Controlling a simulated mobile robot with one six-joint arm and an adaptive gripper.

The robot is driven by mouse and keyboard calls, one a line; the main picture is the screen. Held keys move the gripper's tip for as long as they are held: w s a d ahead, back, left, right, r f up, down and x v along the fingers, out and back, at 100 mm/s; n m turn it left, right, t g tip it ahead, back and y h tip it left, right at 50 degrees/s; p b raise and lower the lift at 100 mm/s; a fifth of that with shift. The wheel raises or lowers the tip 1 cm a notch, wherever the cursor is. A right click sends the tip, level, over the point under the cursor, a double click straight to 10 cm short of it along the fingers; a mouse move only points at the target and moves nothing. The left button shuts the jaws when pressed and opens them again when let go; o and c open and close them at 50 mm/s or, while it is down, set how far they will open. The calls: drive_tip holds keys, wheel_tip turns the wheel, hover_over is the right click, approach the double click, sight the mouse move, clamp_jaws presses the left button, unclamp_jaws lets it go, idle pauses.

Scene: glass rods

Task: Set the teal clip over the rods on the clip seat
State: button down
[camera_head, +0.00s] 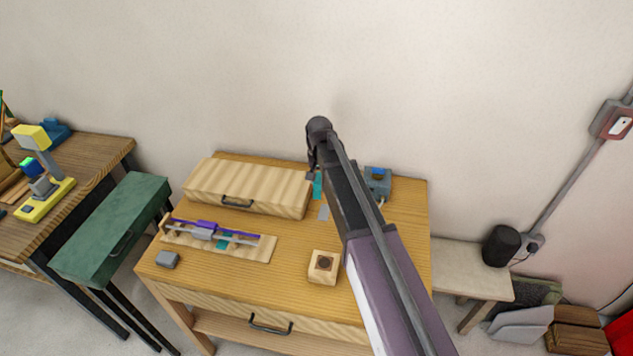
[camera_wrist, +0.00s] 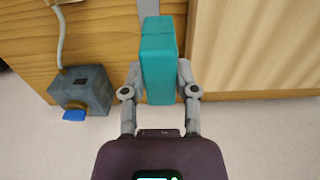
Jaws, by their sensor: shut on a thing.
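The teal clip (camera_wrist: 158,62) is a block between the two fingers of my gripper (camera_wrist: 160,80) in the wrist view. My gripper is shut on it. In the head view a small part of the teal clip (camera_head: 318,186) shows left of my arm, which hides most of my gripper. The clear rods (camera_head: 240,238) lie along a light wooden board (camera_head: 255,253) at the table's front left, apart from my gripper. A teal patch (camera_head: 222,243) there may be the clip seat.
A lidded wooden case (camera_head: 250,188) stands on the table (camera_head: 225,277) left of my gripper. A wooden block with a dark round recess (camera_head: 323,266) and a small grey block (camera_head: 167,259) are near the front.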

drive_tip(key=s+a, duration=0.4)
drive_tip(key=a, duration=0.6)
drive_tip(key=s+a+f+b, duration=0.1)
drive_tip(key=s+a, duration=0.3)
drive_tip(key=a, duration=0.6)
drive_tip(key=s+a+f+b, duration=0.1)
drive_tip(key=s+a, duration=0.3)
drive_tip(key=a, duration=0.6)
drive_tip(key=shift+s, duration=0.4)
drive_tip(key=shift+a+f, duration=0.1)
drive_tip(key=shift+f, duration=0.05)
drive_tip(key=shift+f+b, duration=2.8)
drive_tip(key=shift+b, duration=0.05)
drive_tip(key=shift+f+b, duration=0.6)
drive_tip(key=shift+b, duration=0.05)
drive_tip(key=c, duration=0.7)
unclamp_jaws()
drive_tip(key=shift+o, duration=0.2)
drive_tip(key=shift+r, duration=0.1)
